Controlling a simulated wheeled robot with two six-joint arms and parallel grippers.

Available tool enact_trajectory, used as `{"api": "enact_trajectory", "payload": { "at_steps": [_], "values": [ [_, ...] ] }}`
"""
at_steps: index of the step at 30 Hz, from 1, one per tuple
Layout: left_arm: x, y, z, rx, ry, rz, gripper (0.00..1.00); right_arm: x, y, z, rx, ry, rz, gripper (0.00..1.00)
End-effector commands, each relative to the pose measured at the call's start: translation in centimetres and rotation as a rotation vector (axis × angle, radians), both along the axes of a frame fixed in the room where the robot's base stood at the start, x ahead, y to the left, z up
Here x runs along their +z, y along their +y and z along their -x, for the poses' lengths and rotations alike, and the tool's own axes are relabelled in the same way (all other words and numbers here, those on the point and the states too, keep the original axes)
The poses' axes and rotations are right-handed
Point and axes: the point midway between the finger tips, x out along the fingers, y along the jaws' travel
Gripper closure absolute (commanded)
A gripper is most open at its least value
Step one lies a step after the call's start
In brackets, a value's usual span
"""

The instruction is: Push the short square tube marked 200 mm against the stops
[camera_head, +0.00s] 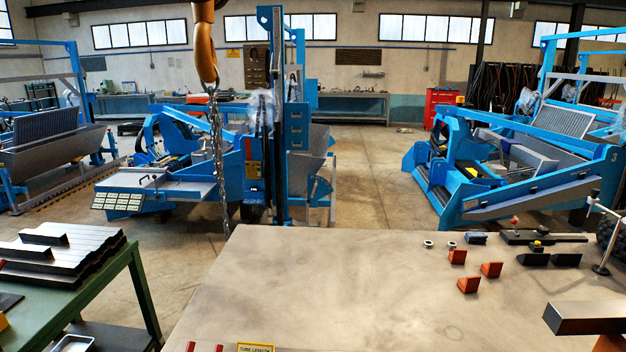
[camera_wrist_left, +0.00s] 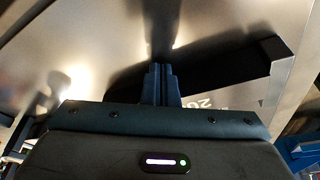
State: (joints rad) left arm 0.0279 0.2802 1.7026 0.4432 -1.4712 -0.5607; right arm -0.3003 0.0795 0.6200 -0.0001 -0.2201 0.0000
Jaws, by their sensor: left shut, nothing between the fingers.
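My left gripper (camera_wrist_left: 162,78) is shut and empty in the left wrist view, with its two dark fingers together over a grey metal surface. A dark, straight-edged shape with a paler angled end (camera_wrist_left: 284,50) lies beyond and right of the fingertips; I cannot tell how much of it is tube and how much shadow. A white marking reading "20" (camera_wrist_left: 206,103) shows beside the fingers, the rest cut off by the gripper body. In the head view, red-orange angled blocks (camera_head: 491,269) stand on the metal table. Neither gripper shows there.
The table (camera_head: 340,290) is bare across its middle. A dark square bar (camera_head: 588,319) sits at its lower right. Small clamps and dark blocks (camera_head: 540,237) line its far right. A "TUBE LENGTH" label (camera_head: 256,348) is at the near edge. A green bench (camera_head: 95,295) holds tubes at left.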

Motion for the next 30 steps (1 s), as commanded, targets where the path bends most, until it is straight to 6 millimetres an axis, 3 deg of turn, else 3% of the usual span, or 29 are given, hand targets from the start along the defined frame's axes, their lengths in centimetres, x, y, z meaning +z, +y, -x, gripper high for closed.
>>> {"api": "enact_trajectory", "payload": {
  "at_steps": [30],
  "values": [
    [0.0, -0.2, -1.9, 0.000, -0.001, 0.001, 1.00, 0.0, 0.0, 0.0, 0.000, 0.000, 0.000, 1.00]
  ]
}}
